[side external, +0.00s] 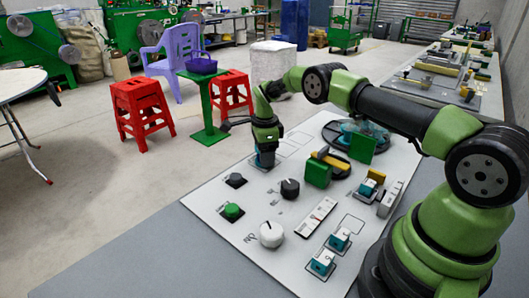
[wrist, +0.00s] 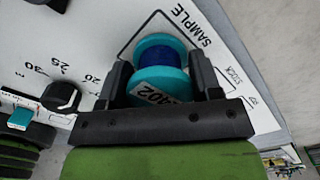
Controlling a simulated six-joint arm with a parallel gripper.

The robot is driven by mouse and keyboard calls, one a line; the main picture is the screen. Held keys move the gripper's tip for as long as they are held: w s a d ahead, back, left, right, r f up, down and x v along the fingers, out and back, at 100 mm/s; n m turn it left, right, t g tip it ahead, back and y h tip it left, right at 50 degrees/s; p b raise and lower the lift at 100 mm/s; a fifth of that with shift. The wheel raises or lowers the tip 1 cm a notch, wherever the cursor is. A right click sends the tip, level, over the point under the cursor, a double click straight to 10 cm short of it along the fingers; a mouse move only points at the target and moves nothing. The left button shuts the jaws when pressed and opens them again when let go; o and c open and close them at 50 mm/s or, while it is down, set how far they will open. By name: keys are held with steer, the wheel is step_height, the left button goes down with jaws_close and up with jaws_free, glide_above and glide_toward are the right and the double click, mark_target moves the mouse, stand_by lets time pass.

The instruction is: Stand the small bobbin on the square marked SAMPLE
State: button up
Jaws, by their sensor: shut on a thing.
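The small bobbin (wrist: 160,78) has teal flanges, a blue cable winding and a white label reading 402. My gripper (wrist: 162,70) has a black finger on each side of it and is shut on it. In the side view my gripper (side external: 265,141) points down with the teal bobbin (side external: 265,159) below it, upright. The square marked SAMPLE (wrist: 127,47) is a black outline on the white board. Its far corner and part of its sides show beyond the bobbin; the rest is hidden. The bobbin overlaps the square in the wrist view. I cannot tell whether it touches the board.
The white board (side external: 215,217) carries a black knob (side external: 290,188), a green button (side external: 232,211) and a white knob (side external: 271,234). A green block (side external: 318,173) stands right of my gripper. Teal-and-white switches (side external: 339,239) sit at the board's near right.

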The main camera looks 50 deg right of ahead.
steer(key=o, duration=1)
steer(key=shift+f, duration=0.15)
steer(key=s+a+r+n+t, duration=0.1)
steer(key=a+r+n, duration=0.1)
steer(key=r, duration=0.9)
steer(key=s+a+r+n+t, duration=0.1)
steer(key=a+r+n, duration=0.1)
steer(key=r, duration=0.9)
steer(key=s+a+r+n+t, duration=0.2)
steer(key=s+a+r+n, duration=0.35)
steer(key=s+r, duration=0.2)
steer(key=s+a+n+t+y, duration=0.1)
steer(key=s+a+n, duration=0.1)
steer(key=s+n, duration=0.4)
steer(key=s+a+n+t+y, duration=0.1)
steer(key=s+n, duration=0.4)
steer(key=s, duration=0.8)
steer(key=shift+a+r+n+t, duration=0.15)
steer(key=shift+a+n+t, duration=0.35)
steer(key=shift+a, duration=0.55)
